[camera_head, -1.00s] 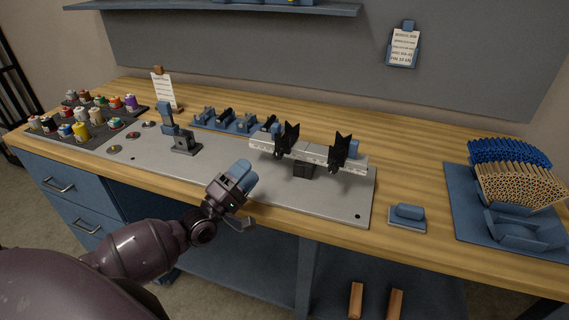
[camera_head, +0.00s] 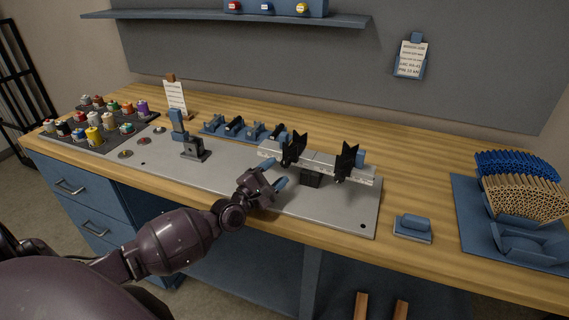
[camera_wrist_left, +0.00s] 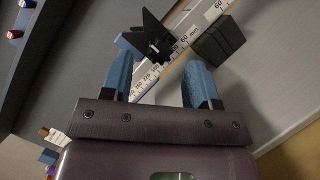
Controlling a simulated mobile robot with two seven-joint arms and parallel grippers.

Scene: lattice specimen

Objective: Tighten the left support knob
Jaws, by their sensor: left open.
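The left support (camera_head: 293,150) is a black V-shaped holder on a pale rail (camera_head: 320,160) with a millimetre scale. It also shows in the left wrist view (camera_wrist_left: 150,38), beyond the fingertips. Its knob cannot be clearly made out; a blue piece (camera_head: 278,132) shows behind it in the head view. The right support (camera_head: 346,162) stands farther along the rail with a blue piece behind it. My left gripper (camera_head: 272,174) is open and empty, in front of the rail's left end and apart from the support. Its blue fingers (camera_wrist_left: 160,64) are spread in the wrist view.
The rail sits on a black block (camera_head: 312,178) on a grey plate (camera_head: 225,180). An upright grey-and-blue fixture (camera_head: 192,147) stands to the left. A blue rack (camera_head: 240,130) lies behind. Coloured spools (camera_head: 95,134) stand far left, a blue-topped block (camera_head: 412,226) right.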

